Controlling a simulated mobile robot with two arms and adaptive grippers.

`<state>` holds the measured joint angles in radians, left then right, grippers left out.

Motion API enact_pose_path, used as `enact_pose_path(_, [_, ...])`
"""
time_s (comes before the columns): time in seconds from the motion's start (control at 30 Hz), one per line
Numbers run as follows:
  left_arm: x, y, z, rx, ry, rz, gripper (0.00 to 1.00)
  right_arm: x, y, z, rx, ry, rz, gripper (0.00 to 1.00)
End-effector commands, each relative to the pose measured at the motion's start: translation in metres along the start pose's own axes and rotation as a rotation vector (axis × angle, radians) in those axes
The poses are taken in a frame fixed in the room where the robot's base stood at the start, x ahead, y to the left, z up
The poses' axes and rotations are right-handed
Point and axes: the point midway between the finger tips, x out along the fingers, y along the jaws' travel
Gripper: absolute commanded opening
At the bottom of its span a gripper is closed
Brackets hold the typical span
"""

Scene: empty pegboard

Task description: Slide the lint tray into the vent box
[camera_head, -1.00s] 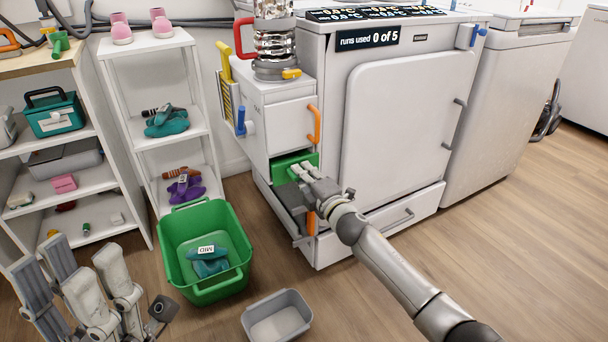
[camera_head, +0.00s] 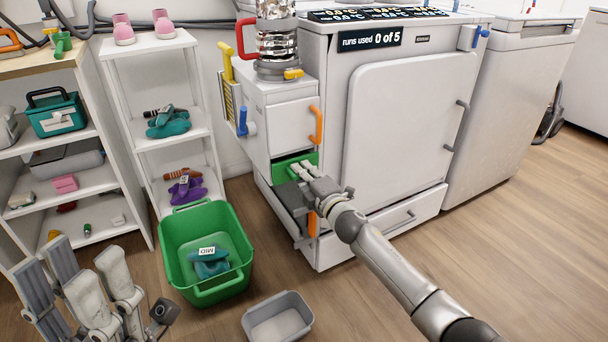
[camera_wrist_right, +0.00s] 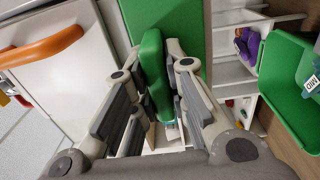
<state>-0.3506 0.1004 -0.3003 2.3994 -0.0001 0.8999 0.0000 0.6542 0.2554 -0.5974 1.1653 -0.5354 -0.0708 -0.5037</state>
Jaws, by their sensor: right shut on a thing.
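The green lint tray (camera_head: 293,163) shows at the opening low in the white vent box (camera_head: 290,124), left of the big machine door. How deep it sits cannot be told. My right gripper (camera_head: 304,173) is at this opening, its fingers covering part of the tray. In the right wrist view, the fingers (camera_wrist_right: 155,70) are shut on the tray's green handle (camera_wrist_right: 153,60), with a wider green face (camera_wrist_right: 195,25) beyond it. My left gripper (camera_head: 80,265) is empty, fingers spread, at the lower left, far from the tray.
A green basket (camera_head: 206,293) holding a teal item labelled MID stands on the floor left of the box. A grey bin (camera_head: 277,318) sits in front. An orange handle (camera_head: 315,124) sticks out beside the opening. Shelves line the left. Floor at right is clear.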

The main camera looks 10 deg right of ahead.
Motion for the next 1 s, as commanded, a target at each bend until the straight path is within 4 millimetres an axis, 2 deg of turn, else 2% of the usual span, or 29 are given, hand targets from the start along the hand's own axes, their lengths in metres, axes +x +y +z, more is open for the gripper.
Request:
enact_pose_path(0.7, [-0.006, 0.000, 0.001, 0.001, 0.001, 0.000, 0.40, 0.011, 0.000, 0.000, 0.001, 0.000, 0.001, 0.00])
enact_pose_path(0.73, [-0.006, 0.000, 0.001, 0.001, 0.001, 0.000, 0.40, 0.011, 0.000, 0.000, 0.001, 0.000, 0.001, 0.18])
enact_pose_path(0.8, [-0.005, 0.000, 0.001, 0.001, 0.001, 0.000, 0.40, 0.011, 0.000, 0.000, 0.001, 0.000, 0.001, 0.27])
enact_pose_path(0.9, [-0.005, 0.000, 0.001, 0.001, 0.001, 0.000, 0.40, 0.011, 0.000, 0.000, 0.001, 0.000, 0.001, 0.39])
enact_pose_path(1.0, [-0.005, 0.000, 0.001, 0.001, 0.002, 0.000, 0.40, 0.011, 0.000, 0.000, 0.000, 0.000, 0.000, 0.39])
